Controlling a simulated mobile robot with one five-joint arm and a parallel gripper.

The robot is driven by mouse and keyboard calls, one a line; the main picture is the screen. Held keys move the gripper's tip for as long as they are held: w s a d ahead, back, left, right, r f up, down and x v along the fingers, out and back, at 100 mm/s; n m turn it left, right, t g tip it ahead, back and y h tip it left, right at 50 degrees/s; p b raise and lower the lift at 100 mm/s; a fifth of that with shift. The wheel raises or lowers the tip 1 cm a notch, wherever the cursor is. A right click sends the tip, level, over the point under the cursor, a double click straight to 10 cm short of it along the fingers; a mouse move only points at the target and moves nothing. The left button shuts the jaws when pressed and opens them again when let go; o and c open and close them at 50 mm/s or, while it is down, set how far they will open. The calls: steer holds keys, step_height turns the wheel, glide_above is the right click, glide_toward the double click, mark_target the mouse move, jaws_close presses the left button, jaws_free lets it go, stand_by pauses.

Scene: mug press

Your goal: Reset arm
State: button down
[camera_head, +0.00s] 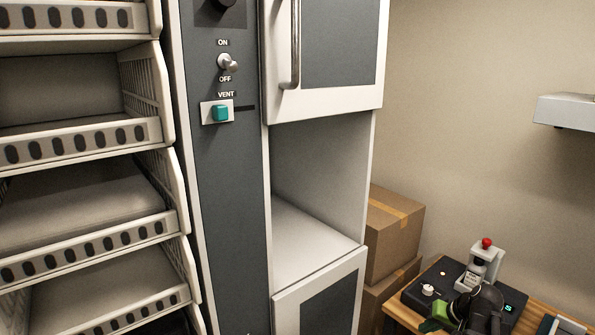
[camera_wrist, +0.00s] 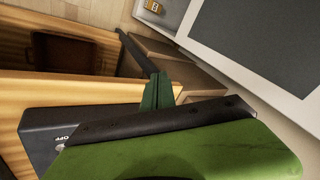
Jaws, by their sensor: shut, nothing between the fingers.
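My gripper (camera_wrist: 156,90) is shut and empty in the wrist view, its green and black parts filling the lower middle. In the head view my green and black gripper (camera_head: 437,318) is at the lower right, in front of the mug press. The mug press (camera_head: 480,266) is a pale upright with a red knob on a black base (camera_head: 418,291), which stands on a wooden table. The base's dark edge with OFF lettering also shows in the wrist view (camera_wrist: 45,125). My arm hides part of the press and base.
Cardboard boxes (camera_head: 393,230) are stacked beside the tall cabinet (camera_head: 320,185) with an open niche. White bins (camera_head: 80,140) stand at left. A switch (camera_head: 228,62) and teal vent button (camera_head: 221,113) are on the grey panel. A grey-white shelf (camera_head: 570,110) juts from the right wall.

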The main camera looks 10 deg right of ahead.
steer(key=s+a+f+n+g+h, duration=0.1)
steer(key=a+n+g, duration=0.1)
steer(key=a, duration=1.2)
steer(key=s+a+f+n+g+h, duration=0.1)
steer(key=s+a+f+n+g, duration=0.1)
steer(key=a, duration=1.3)
steer(key=shift+f+n+g+h, duration=0.2)
steer(key=shift+n+g+h, duration=0.2)
steer(key=shift+g, duration=0.4)
steer(key=shift+w+a, duration=0.1)
